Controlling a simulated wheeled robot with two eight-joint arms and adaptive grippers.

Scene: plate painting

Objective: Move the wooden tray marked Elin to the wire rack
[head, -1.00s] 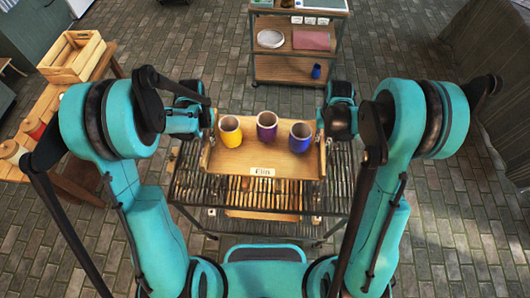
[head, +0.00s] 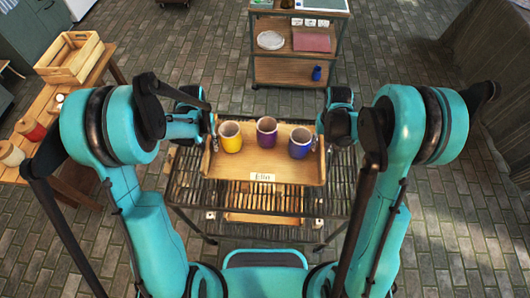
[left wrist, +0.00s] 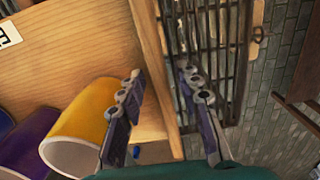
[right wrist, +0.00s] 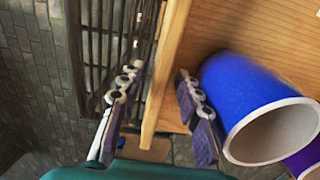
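The wooden tray marked Elin (head: 225,172) lies over the dark wire rack (head: 210,195) and appears to rest on it. It carries a yellow cup (head: 230,137), a purple cup (head: 266,131) and a blue cup (head: 299,142), all upright. My left gripper (head: 212,140) is at the tray's left side; in the left wrist view, its fingers (left wrist: 165,115) are apart on either side of the tray wall (left wrist: 152,60). My right gripper (head: 318,142) is at the right side; in the right wrist view, its fingers (right wrist: 152,112) are apart around the other wall (right wrist: 168,70).
A wooden bench (head: 72,118) with a slatted crate (head: 70,58) and spools (head: 30,128) stands at the left. A shelf cart (head: 285,72) stands behind the rack. Rack bars are bare in front of the tray. Brick floor is clear at the right.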

